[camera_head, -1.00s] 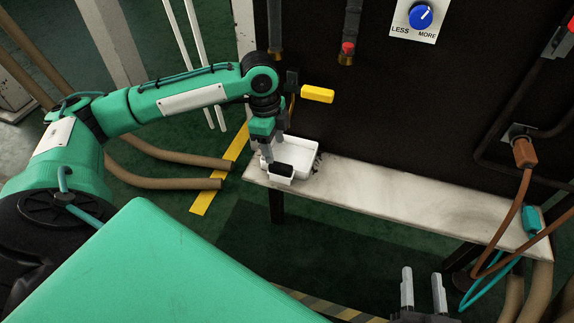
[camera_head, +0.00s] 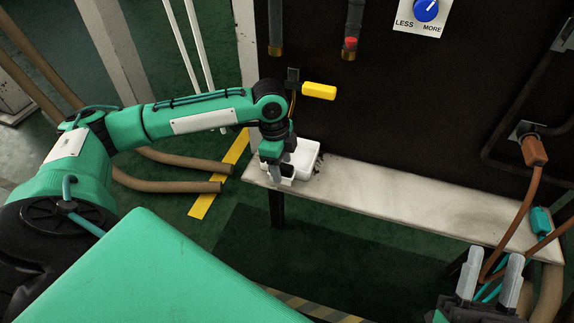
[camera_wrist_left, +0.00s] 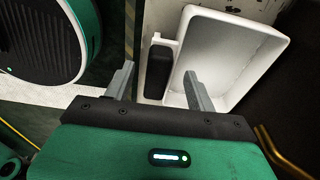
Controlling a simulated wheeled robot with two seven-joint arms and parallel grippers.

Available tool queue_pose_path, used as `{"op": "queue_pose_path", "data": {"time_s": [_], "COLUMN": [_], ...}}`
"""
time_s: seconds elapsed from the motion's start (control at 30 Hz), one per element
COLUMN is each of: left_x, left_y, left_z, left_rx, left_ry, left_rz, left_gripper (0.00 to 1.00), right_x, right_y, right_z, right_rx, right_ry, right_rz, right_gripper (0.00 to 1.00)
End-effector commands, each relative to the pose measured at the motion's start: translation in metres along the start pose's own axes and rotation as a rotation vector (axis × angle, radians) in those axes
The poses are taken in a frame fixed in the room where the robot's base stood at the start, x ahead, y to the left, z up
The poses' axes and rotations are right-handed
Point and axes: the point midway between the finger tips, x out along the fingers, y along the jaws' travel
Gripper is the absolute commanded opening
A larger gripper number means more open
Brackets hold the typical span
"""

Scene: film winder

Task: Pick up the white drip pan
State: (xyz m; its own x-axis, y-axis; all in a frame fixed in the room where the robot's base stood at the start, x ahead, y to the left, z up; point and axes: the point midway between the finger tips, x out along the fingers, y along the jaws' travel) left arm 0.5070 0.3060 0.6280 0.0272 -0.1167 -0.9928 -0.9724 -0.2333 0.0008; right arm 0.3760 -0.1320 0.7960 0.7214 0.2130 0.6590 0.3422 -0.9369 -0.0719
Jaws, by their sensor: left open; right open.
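The white drip pan (camera_head: 305,158) sits at the left end of the pale shelf, and part of it is hidden behind my left gripper in the head view. My right gripper (camera_head: 490,277) is open and empty at the bottom right, in front of the shelf.
The pale shelf (camera_head: 410,205) runs right along a dark panel and is mostly bare, with dark specks beside the pan. A yellow handle (camera_head: 319,91) sticks out above the pan. A brown cable (camera_head: 513,215) and a teal connector (camera_head: 541,221) are at the shelf's right end.

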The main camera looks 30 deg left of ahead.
Motion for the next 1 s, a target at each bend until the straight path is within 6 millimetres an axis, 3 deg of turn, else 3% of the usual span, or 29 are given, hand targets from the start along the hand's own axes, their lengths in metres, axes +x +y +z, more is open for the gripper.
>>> {"op": "queue_pose_path", "data": {"time_s": [0.37,0.6,0.67,1.0], "left_x": [0.0052,0.0051,0.0048,0.0033], "left_y": [0.0,0.0001,0.0,0.0004], "left_z": [-0.0001,-0.0001,-0.0001,-0.0003], "left_rx": [0.0,0.0,0.0,0.0], "left_ry": [0.0,0.0,0.001,0.001], "left_rz": [-0.001,-0.001,-0.001,-0.001], "left_gripper": [0.56,0.09,0.01,0.01], "right_x": [0.0022,0.0021,0.0022,0.0031], "right_y": [0.0012,0.0011,0.0011,0.0009], "right_z": [-0.0092,-0.0091,-0.0091,-0.0081], "right_rx": [-0.007,-0.007,-0.007,-0.006], "right_ry": [0.054,0.053,0.053,0.042], "right_rz": [-0.002,-0.002,-0.002,-0.002], "right_gripper": [0.45,0.45,0.45,0.45]}}
